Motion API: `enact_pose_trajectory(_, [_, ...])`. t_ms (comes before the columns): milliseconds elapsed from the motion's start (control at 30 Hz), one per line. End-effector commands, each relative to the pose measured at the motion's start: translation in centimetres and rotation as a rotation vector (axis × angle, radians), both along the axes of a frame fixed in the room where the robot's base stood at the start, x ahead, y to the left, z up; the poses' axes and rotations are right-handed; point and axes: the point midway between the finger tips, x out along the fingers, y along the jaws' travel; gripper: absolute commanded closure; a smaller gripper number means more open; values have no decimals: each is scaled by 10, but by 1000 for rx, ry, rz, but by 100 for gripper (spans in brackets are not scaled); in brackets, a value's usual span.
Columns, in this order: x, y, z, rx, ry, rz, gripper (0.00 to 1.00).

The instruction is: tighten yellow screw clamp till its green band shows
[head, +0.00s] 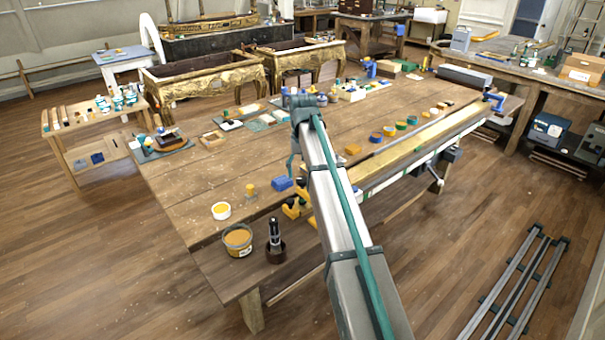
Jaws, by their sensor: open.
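A yellow screw clamp (292,208) sits at the near edge of the long workbench, just left of my arm. My arm link covers its right side, and its screw and any green band cannot be made out. My arm reaches up from the bottom over the bench and hides the part of the edge behind it. My gripper cannot be made out; it seems hidden behind the arm link.
On the workbench (190,205), a blue block (282,183) and a yellow-topped piece (250,190) stand close to the clamp. A tub (237,239) and a dark bottle (274,236) stand at the near left. A blue clamp (494,101) is at the far right end.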

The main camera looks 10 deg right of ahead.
Motion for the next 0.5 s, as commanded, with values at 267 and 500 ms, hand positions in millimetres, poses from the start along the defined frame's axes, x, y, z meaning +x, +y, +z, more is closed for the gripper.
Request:
enact_pose_trajectory(267, [0, 0, -23, 0, 1, -1, 33])
enact_pose_trajectory(500, [0, 0, -26, 0, 0, -1, 33])
